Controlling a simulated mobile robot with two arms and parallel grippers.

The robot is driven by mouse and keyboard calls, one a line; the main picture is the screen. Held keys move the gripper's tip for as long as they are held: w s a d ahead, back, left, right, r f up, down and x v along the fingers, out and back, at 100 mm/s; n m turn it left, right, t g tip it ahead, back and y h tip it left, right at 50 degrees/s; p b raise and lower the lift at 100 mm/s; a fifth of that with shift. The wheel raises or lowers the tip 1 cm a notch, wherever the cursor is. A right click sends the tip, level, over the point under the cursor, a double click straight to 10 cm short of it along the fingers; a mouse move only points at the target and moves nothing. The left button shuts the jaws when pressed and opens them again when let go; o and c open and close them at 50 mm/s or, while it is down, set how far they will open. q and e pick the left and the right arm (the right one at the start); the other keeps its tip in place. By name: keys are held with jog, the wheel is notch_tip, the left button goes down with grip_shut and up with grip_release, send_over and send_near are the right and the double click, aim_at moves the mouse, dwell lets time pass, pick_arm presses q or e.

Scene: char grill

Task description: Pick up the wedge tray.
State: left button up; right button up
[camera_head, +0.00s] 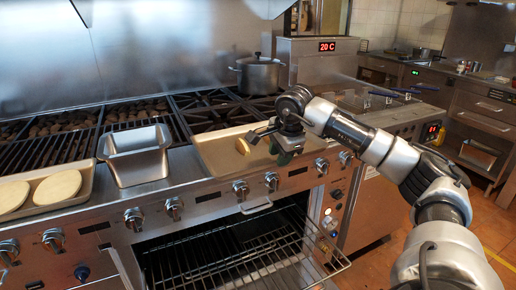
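The wedge tray (212,151) looks like a shallow beige tray lying flat on the range top, right of centre. A small yellow wedge (242,146) lies in it. My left gripper is out of view.
A deep empty metal pan (135,158) stands left of the tray. Another tray (84,185) with round flat breads (57,187) is at far left. A lidded pot (259,75) stands behind on the burners. The oven below is open, its wire rack (235,262) jutting out.

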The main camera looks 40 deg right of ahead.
jog(key=shift+x, duration=1.05)
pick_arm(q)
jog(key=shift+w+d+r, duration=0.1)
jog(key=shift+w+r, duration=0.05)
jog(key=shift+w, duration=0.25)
pick_arm(e)
jog(key=shift+c, duration=0.2)
grip_shut()
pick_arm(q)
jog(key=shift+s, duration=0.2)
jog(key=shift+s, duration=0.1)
pick_arm(e)
jog(key=shift+r, duration=0.15)
